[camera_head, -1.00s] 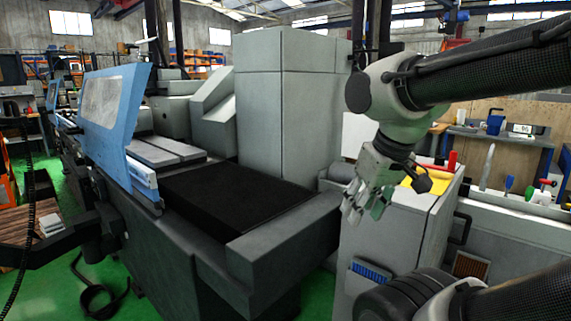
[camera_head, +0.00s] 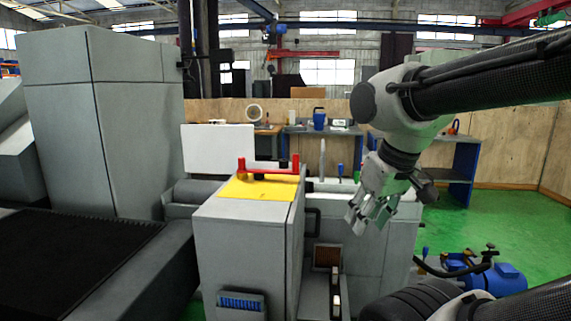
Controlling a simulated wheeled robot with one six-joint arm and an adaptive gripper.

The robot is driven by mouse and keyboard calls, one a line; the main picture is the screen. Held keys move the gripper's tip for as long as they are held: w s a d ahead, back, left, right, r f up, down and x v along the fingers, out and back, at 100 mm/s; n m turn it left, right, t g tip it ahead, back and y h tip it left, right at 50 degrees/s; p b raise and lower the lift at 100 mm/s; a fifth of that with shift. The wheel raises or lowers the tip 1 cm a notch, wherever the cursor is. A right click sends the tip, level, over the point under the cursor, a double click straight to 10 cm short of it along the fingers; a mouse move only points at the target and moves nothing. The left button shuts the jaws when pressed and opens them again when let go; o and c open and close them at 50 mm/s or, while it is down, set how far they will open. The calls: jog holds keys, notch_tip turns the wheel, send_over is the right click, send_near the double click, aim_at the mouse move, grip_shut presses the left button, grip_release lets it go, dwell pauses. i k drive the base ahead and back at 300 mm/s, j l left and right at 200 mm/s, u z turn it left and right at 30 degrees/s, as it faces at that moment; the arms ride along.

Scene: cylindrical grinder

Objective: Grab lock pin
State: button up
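No part is clearly recognisable as a lock pin. A red piece with a bar and two upright ends (camera_head: 268,172) rests on a yellow surface (camera_head: 258,189) on top of the grey cabinet (camera_head: 245,222). I cannot tell whether the lock pin is this piece or part of it. My gripper (camera_head: 369,219) hangs to the right of the cabinet and points downward. Its fingers look spread apart with nothing between them. It is well apart from the red piece.
The large grey machine housing (camera_head: 100,115) and dark machine bed (camera_head: 70,255) fill the left. A bench with a blue container (camera_head: 319,119) stands behind. Blue equipment (camera_head: 490,278) sits low at the right. Green floor (camera_head: 525,228) is open there.

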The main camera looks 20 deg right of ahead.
aim_at(241, 165)
jog(key=i+j+z, duration=0.15)
jog(key=i, duration=0.3)
jog(key=i+j+z, duration=0.15)
jog(key=i+j, duration=0.15)
jog(key=i, duration=0.1)
